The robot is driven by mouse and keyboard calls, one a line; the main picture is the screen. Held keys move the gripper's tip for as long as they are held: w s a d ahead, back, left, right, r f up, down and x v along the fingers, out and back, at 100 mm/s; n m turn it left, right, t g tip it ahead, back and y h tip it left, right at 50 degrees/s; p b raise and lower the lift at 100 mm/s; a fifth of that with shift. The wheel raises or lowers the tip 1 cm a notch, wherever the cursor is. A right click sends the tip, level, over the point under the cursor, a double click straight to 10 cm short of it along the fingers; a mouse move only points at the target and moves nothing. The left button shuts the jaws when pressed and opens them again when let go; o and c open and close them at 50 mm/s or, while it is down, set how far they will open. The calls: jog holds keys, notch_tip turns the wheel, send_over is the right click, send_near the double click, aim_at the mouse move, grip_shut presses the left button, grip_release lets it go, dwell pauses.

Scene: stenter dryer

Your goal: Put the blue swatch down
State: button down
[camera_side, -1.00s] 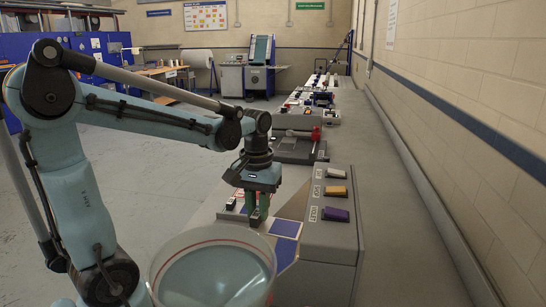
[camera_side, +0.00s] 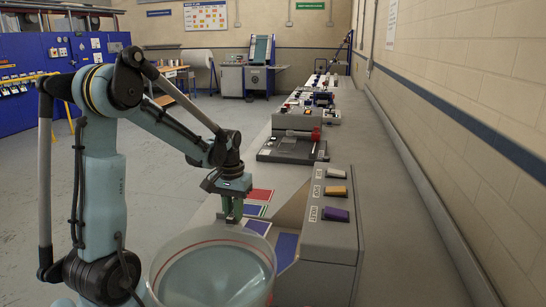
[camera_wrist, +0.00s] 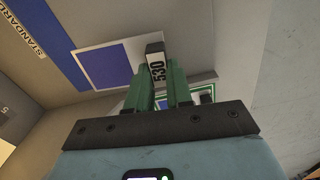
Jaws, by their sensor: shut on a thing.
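The blue swatch (camera_wrist: 105,68) is a white-bordered card with a blue patch and a small upright grip block (camera_wrist: 156,64) marked 530. In the wrist view my gripper (camera_wrist: 158,88) has its green fingers shut on that block, and the blue patch lies to the left. In the side view my gripper (camera_side: 231,213) points down over the bench, just behind the clear bin. The swatch's blue patch (camera_side: 258,227) shows right of the fingers. I cannot tell how high the card is above the bench.
A blue standard panel (camera_side: 285,250) lies inside the grey light box (camera_side: 328,235), which carries white, yellow and purple buttons. A round bin (camera_side: 212,272) stands in front.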

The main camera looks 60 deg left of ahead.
aim_at(234, 221)
jog(key=shift+f, duration=1.8)
jog(key=shift+f, duration=0.1)
jog(key=c, duration=1)
grip_release()
